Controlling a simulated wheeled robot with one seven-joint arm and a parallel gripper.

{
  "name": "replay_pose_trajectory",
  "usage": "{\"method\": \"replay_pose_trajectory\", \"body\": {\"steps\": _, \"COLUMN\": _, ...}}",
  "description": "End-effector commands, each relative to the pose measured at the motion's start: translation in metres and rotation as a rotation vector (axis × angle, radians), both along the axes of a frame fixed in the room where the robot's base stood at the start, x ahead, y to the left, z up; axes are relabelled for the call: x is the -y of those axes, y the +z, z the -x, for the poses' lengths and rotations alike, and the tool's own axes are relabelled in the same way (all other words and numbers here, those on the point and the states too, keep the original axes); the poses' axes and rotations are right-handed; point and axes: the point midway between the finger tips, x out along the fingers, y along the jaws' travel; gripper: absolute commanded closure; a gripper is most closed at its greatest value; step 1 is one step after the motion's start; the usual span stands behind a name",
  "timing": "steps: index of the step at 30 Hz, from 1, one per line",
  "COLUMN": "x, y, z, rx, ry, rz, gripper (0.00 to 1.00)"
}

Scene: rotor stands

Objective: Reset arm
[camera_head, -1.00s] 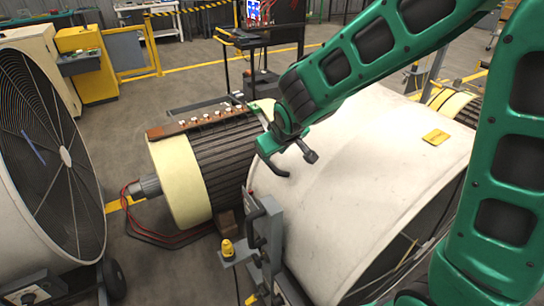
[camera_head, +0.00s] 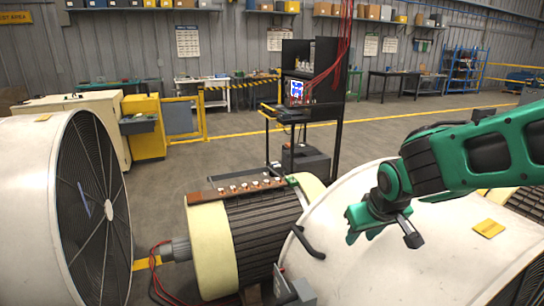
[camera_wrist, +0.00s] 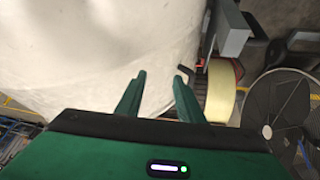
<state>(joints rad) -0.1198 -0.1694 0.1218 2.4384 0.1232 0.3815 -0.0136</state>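My green arm reaches in from the right in the head view. My gripper (camera_head: 360,226) hangs over the left part of a large white drum-shaped casing (camera_head: 440,262). In the wrist view, the two green fingers of my gripper (camera_wrist: 159,76) stand apart with nothing held between them. The pale casing (camera_wrist: 65,60) lies beyond them. I cannot tell how far the fingers are from its surface.
A cream-ended motor (camera_head: 212,245) with dark ribs stands left of the casing. A large caged fan (camera_head: 88,200) is at far left. A black cart with a screen (camera_head: 297,92) stands behind. Open floor (camera_head: 400,130) lies at the back right.

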Motion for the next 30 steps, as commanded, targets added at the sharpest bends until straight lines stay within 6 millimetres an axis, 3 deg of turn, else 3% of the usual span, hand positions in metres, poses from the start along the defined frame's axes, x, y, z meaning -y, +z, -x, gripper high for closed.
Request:
{"method": "replay_pose_trajectory", "body": {"steps": 3, "x": 0.033, "y": 0.013, "z": 0.035, "rx": -0.036, "ry": -0.079, "rz": -0.036, "gripper": 0.66}}
{"method": "replay_pose_trajectory", "body": {"steps": 9, "x": 0.068, "y": 0.025, "z": 0.094, "rx": -0.103, "ry": -0.187, "rz": -0.104, "gripper": 0.66}}
{"method": "replay_pose_trajectory", "body": {"steps": 12, "x": 0.112, "y": 0.016, "z": 0.130, "rx": -0.200, "ry": -0.337, "rz": -0.105, "gripper": 0.66}}
{"method": "replay_pose_trajectory", "body": {"steps": 15, "x": 0.142, "y": 0.011, "z": 0.170, "rx": -0.287, "ry": -0.471, "rz": -0.125, "gripper": 0.66}}
{"method": "replay_pose_trajectory", "body": {"steps": 21, "x": 0.170, "y": 0.005, "z": 0.235, "rx": -0.427, "ry": -0.668, "rz": -0.185, "gripper": 0.66}}
{"method": "replay_pose_trajectory", "body": {"steps": 24, "x": 0.173, "y": 0.005, "z": 0.251, "rx": -0.462, "ry": -0.714, "rz": -0.204, "gripper": 0.66}}
{"method": "replay_pose_trajectory", "body": {"steps": 30, "x": 0.174, "y": 0.004, "z": 0.255, "rx": -0.472, "ry": -0.726, "rz": -0.208, "gripper": 0.66}}
